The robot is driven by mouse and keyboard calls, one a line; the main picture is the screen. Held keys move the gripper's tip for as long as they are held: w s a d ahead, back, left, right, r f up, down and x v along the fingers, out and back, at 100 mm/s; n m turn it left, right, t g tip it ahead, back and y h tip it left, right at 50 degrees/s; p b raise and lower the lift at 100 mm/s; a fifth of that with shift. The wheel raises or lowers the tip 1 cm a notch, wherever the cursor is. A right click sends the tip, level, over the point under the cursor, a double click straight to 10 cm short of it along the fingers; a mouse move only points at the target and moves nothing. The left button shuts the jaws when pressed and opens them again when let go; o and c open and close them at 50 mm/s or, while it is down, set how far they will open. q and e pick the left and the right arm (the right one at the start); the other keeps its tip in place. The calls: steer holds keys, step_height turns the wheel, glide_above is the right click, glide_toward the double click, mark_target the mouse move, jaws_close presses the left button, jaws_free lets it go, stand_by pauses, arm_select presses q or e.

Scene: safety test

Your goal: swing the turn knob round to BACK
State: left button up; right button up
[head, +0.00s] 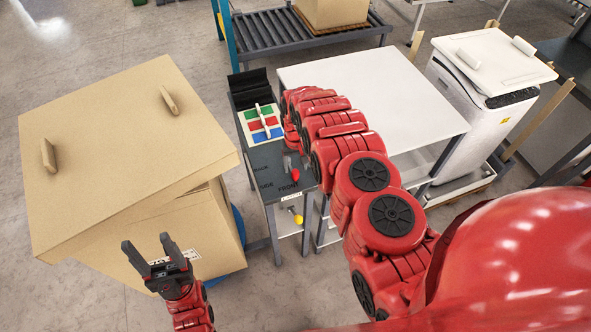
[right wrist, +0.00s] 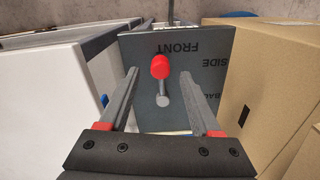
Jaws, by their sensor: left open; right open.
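The turn knob (head: 295,173) is a grey lever with a red end on the dark top of a narrow stand (head: 262,165). In the right wrist view the knob (right wrist: 160,66) has its red end toward the printed word FRONT (right wrist: 176,48). SIDE (right wrist: 215,62) and a partly hidden word starting BA (right wrist: 211,93) are printed to the right. My right gripper (right wrist: 159,75) is open, its fingers on either side of the knob with gaps visible. In the head view the right arm partly hides this gripper. My left gripper (head: 150,252) is open and empty, beside the large box.
A large cardboard box (head: 120,140) stands left of the stand, close to it. A white table (head: 390,95) stands on the right. A panel with green, red and blue squares (head: 247,115) lies behind the knob. A roller conveyor (head: 275,35) is further back.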

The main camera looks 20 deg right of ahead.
mark_target(295, 172)
steer(key=shift+f, duration=2.05)
steer(key=shift+c, duration=0.3)
jaws_close()
